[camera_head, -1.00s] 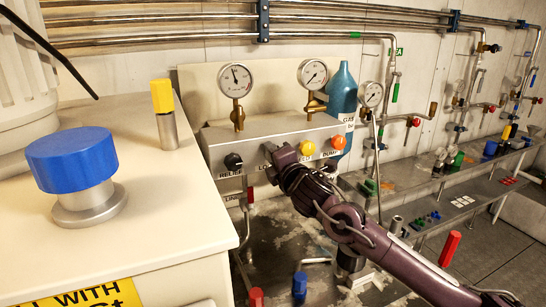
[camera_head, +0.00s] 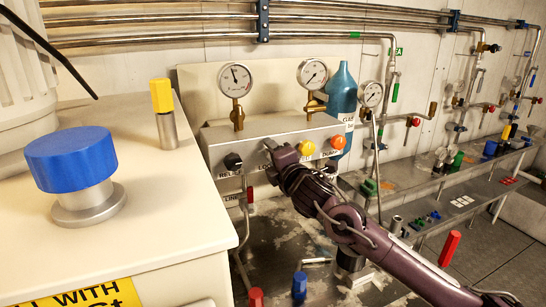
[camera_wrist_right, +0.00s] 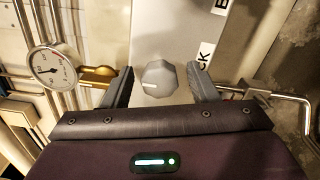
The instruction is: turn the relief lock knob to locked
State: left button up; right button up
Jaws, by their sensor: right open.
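The relief lock knob (camera_wrist_right: 158,78) is a grey faceted knob on the metal panel. In the right wrist view it sits between the spread fingers of my right gripper (camera_wrist_right: 160,73), with a visible gap on each side. A pale pointer mark shows on the knob toward the picture's left. A label ending in "CK" is beside it, partly covered by a finger. In the head view my right gripper (camera_head: 272,158) is at the panel front and largely hides the knob and its label. The black relief knob (camera_head: 233,161) is just left of it.
The control panel (camera_head: 215,140) also carries a yellow knob (camera_head: 307,148) and an orange knob (camera_head: 338,142), with gauges above. A gauge (camera_wrist_right: 52,70) with a brass fitting is near the left finger. The white cabinet (camera_head: 190,200) with a blue-capped post (camera_head: 72,160) stands left.

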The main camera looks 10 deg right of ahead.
jog(key=s+d+b, duration=0.1)
jog(key=s, duration=0.6)
jog(key=shift+s+d+b, duration=0.25)
jog(key=shift+b, duration=0.1)
jog(key=shift+f, duration=0.1)
